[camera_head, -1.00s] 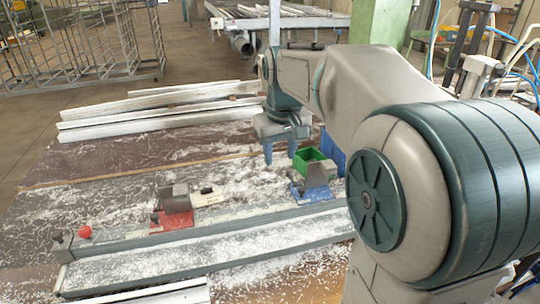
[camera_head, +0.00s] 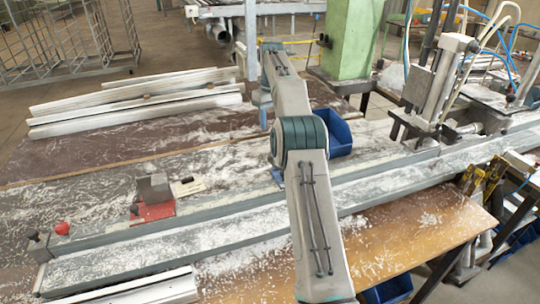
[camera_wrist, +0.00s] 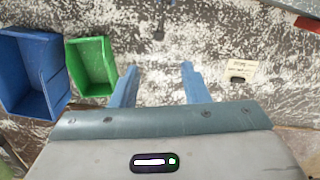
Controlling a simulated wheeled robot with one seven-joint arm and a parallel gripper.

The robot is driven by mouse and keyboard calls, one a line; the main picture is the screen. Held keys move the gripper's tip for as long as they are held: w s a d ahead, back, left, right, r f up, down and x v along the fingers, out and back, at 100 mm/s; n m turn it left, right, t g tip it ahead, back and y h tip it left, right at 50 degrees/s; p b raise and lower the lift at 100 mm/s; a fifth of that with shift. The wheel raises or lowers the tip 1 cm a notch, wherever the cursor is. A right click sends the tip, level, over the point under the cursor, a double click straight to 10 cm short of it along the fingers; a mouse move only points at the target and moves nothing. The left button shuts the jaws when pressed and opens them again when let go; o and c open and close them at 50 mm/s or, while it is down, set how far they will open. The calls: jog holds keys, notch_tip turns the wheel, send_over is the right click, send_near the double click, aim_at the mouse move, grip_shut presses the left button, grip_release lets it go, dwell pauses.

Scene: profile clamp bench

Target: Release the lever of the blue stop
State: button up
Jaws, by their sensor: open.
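The blue stop (camera_head: 277,177) is almost wholly hidden behind my arm in the head view. Only a small blue edge shows left of the arm's elbow, and I cannot see its lever. In the wrist view my gripper (camera_wrist: 158,84) is open and empty, its two blue fingers apart above the chip-strewn bench. I cannot make out the blue stop there.
White profiles (camera_head: 135,105) lie at the back left.

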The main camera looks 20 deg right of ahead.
notch_tip(320, 180, down, 14)
jog(key=shift+f+b, duration=0.1)
jog(key=shift+b, duration=0.45)
jog(key=shift+c, duration=0.2)
grip_shut()
